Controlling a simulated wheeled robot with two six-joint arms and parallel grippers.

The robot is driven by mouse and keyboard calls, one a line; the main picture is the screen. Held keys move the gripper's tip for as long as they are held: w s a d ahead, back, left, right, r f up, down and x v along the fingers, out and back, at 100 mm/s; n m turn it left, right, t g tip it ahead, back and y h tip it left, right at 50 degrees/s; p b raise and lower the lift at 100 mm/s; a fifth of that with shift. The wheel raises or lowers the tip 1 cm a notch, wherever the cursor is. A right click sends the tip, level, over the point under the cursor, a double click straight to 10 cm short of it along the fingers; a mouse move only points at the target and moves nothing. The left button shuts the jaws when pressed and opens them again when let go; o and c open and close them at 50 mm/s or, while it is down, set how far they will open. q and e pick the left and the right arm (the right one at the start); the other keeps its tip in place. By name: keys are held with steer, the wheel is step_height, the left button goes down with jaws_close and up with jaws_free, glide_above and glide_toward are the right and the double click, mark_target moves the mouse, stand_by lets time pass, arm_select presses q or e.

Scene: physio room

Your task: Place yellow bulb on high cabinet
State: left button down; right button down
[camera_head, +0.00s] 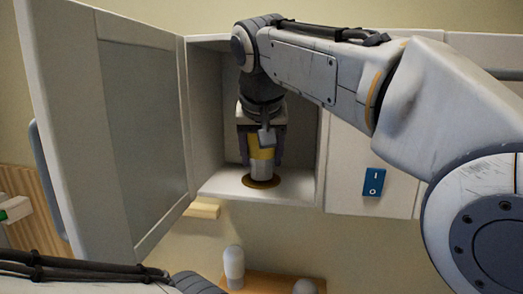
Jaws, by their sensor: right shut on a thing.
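The high cabinet (215,187) is wall-mounted and white, with its door (68,110) swung open to the left. My right gripper (261,150) reaches into the open compartment from above and is shut on the yellow bulb (261,154). The bulb is upright, yellow above and pale grey below. Its lower end is over a round brown-gold disc (262,182) on the cabinet floor; I cannot tell whether it touches. The gripper hides the bulb's top and sides. Part of my left arm shows at the lower left, but its gripper is out of view.
A closed cabinet front with a blue I/O plate (374,182) is to the right, partly behind my right arm. Below, a white bulb-shaped thing (234,266) stands on a wooden board (265,284), with another pale top (305,287) beside it. The compartment floor around the disc is clear.

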steer(key=shift+f, duration=0.25)
steer(key=shift+c, duration=0.3)
jaws_free()
steer(key=shift+r, duration=0.1)
